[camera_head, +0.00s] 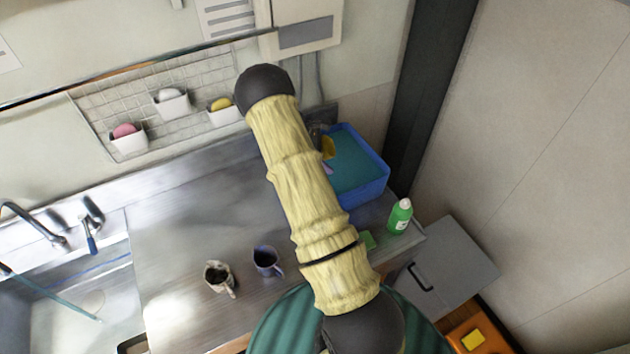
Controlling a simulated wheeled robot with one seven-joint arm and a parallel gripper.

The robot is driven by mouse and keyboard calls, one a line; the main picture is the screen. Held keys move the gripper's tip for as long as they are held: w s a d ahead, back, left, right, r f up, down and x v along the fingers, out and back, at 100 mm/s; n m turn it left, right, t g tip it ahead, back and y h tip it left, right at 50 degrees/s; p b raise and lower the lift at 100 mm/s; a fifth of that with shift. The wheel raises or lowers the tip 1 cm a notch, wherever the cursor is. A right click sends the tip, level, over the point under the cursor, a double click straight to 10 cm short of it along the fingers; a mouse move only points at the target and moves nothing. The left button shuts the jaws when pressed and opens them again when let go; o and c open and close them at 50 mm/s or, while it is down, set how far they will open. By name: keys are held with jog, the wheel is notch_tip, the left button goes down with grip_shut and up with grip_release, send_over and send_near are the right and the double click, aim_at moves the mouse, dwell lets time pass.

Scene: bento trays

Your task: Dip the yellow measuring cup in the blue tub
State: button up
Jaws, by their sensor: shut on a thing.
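The blue tub (376,188) stands at the back right of the metal counter, with a teal surface inside it. My arm crosses the middle of the view and hides the tub's left side. The yellow measuring cup (328,148) shows in part beside my arm, at the tub's left inner side. My gripper (319,133) shows only as a small dark piece just above the cup, and it is shut on the cup. Whether the cup touches the teal surface I cannot tell.
A green bottle (400,216) and a green sponge (367,240) are in front of the tub. Two mugs (267,262) (219,278) stand left of my arm. A sink (80,290) is at far left. The counter's left middle is clear.

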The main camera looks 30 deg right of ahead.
jog(key=shift+r+p, duration=0.65)
jog(key=shift+r, duration=0.6)
dwell(0.3)
